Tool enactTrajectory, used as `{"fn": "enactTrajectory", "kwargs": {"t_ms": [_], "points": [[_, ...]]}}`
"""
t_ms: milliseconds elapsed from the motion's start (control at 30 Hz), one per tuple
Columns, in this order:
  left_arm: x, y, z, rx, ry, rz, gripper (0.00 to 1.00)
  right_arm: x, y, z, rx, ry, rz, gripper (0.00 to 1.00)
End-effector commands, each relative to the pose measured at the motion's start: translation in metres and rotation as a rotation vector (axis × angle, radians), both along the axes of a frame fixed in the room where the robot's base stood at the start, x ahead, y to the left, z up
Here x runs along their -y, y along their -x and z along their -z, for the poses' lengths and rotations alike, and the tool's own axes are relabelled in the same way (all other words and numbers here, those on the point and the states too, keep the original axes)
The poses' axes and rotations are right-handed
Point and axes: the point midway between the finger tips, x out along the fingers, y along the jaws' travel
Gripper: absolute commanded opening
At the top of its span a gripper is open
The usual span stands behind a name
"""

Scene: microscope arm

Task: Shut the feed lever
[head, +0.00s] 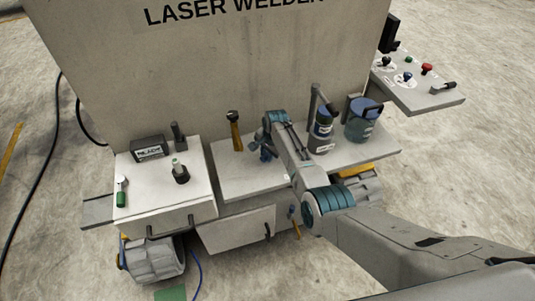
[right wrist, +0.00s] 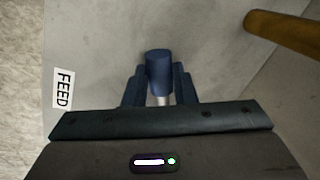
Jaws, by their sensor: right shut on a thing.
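The feed lever has a blue knob (right wrist: 158,66) on a pale metal stem, seen in the right wrist view. It stands over the grey worktop, with a white FEED label (right wrist: 63,88) to its left. My right gripper (right wrist: 157,82) is shut on the knob, one dark finger on each side. In the head view my right gripper (head: 267,152) is low over the middle worktop. My own arm hides most of the lever there. My left gripper is in neither view.
A tool with a yellow-brown handle (head: 236,136) stands left of my gripper. The left worktop holds a dark box (head: 149,148) and a green-handled tool (head: 121,192).

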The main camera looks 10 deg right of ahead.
Motion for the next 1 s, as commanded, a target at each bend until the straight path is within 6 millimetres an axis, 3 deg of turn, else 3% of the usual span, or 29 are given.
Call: {"fn": "enactTrajectory", "kwargs": {"t_ms": [100,133,233,633,1000], "points": [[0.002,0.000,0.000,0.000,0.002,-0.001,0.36,0.000,-0.001,-0.001,0.003,0.000,0.001,0.00],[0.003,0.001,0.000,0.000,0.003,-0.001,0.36,0.000,-0.001,-0.001,0.003,0.000,0.001,0.26],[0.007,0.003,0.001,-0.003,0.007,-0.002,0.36,0.000,-0.001,-0.001,0.003,0.000,0.001,0.46],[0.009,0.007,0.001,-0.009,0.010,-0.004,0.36,0.001,0.000,-0.006,0.002,0.000,0.000,0.46],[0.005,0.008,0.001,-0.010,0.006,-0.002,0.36,0.007,0.008,-0.058,0.006,-0.001,0.001,0.46]]}}
